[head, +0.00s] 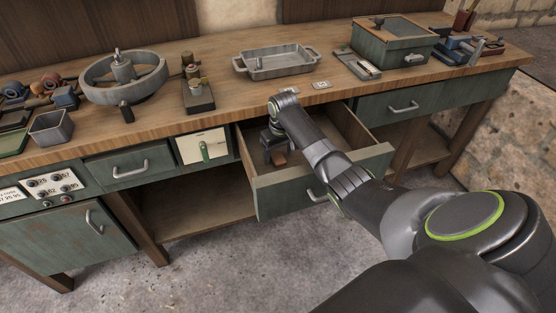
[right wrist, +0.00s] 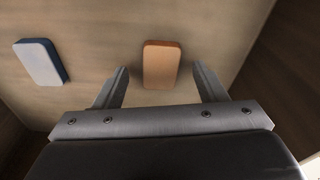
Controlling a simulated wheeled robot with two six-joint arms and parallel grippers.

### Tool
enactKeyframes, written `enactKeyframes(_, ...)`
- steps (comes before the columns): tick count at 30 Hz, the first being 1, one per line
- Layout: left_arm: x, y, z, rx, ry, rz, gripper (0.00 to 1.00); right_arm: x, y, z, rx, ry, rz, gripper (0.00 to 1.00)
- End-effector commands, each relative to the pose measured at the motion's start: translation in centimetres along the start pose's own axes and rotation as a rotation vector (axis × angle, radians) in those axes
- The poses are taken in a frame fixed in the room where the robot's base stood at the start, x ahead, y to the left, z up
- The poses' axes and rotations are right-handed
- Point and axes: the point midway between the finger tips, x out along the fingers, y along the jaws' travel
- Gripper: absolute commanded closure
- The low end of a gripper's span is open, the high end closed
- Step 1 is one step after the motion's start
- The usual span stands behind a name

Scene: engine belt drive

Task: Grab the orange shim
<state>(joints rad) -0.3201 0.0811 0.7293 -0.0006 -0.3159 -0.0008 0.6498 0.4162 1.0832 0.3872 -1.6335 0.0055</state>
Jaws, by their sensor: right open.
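The orange shim (right wrist: 161,64) is a small rounded block lying on the wooden floor of the open drawer (head: 318,192). In the head view a bit of the orange shim (head: 279,157) shows beside my gripper's fingers. My right gripper (right wrist: 160,74) is open and points down into the drawer. In the right wrist view the shim lies between and slightly beyond the two fingertips, with a gap on each side; I cannot tell the exact height above it. My left gripper is not in view.
The drawer walls rise around my right gripper. On the bench above stand a metal tray (head: 276,62), a handwheel (head: 124,76) and a green box (head: 392,44).

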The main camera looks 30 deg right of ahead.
Motion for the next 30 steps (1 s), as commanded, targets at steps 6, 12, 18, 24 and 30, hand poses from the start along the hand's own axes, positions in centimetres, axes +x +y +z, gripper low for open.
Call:
enactKeyframes(6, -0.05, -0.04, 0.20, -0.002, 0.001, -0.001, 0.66, 0.95, 0.00, -0.05, -0.001, 0.002, 0.001, 0.35)
enactKeyframes(12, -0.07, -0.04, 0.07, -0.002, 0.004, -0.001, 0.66, 0.91, 0.00, -0.05, -0.001, 0.002, 0.001, 0.44)
enactKeyframes(18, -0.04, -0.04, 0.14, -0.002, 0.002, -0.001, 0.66, 0.90, -0.01, -0.06, -0.001, 0.002, 0.001, 0.70)
enactKeyframes(24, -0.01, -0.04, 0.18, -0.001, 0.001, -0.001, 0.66, 0.90, -0.01, -0.05, -0.001, 0.002, 0.001, 0.94)
enactKeyframes(30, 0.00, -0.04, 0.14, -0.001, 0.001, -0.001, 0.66, 0.82, -0.01, -0.11, -0.001, 0.003, 0.001, 0.94)
